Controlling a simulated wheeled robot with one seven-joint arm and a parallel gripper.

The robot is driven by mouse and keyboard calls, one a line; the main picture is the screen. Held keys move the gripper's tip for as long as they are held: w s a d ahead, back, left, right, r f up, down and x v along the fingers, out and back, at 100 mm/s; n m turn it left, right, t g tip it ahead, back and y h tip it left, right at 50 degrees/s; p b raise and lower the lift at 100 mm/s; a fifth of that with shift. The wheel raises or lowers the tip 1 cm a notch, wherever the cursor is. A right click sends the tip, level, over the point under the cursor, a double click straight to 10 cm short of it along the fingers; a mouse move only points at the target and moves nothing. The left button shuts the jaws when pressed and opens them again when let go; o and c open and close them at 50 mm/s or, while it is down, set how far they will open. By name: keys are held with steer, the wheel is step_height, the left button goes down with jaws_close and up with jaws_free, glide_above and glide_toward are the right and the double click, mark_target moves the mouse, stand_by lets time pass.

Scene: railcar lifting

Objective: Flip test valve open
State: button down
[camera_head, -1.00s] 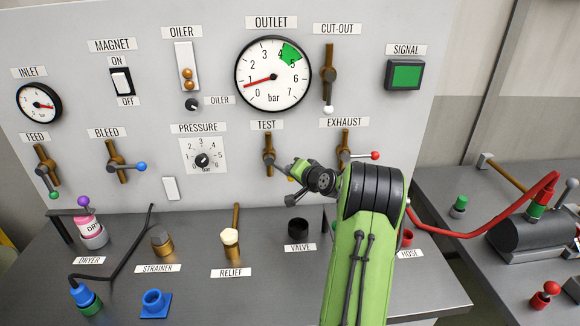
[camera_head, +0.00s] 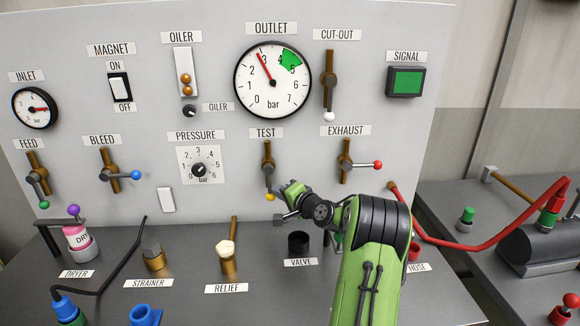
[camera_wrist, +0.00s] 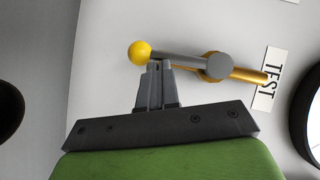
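The test valve (camera_head: 267,151) is on the upright panel below its TEST label (camera_head: 266,133). Its grey lever (camera_wrist: 185,58) ends in a yellow knob (camera_head: 270,197), which also shows in the wrist view (camera_wrist: 139,52). The lever hangs down, roughly in line with the brass pipe. My gripper (camera_wrist: 160,66) has its fingers together, with the tips right beside the lever near the knob. They look empty; whether they touch the lever is unclear. In the head view my gripper (camera_head: 284,197) is just right of the knob.
The exhaust valve's red knob (camera_head: 378,165) sticks out to the right of my gripper. The black valve socket (camera_head: 299,243) is on the bench below it. The outlet gauge (camera_head: 272,78) reads about 3 bar. The relief valve (camera_head: 227,254) stands to the left.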

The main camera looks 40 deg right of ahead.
steer(key=shift+f, duration=0.1)
stand_by(0.6)
steer(key=v, duration=0.7)
steer(key=shift+s, duration=0.2)
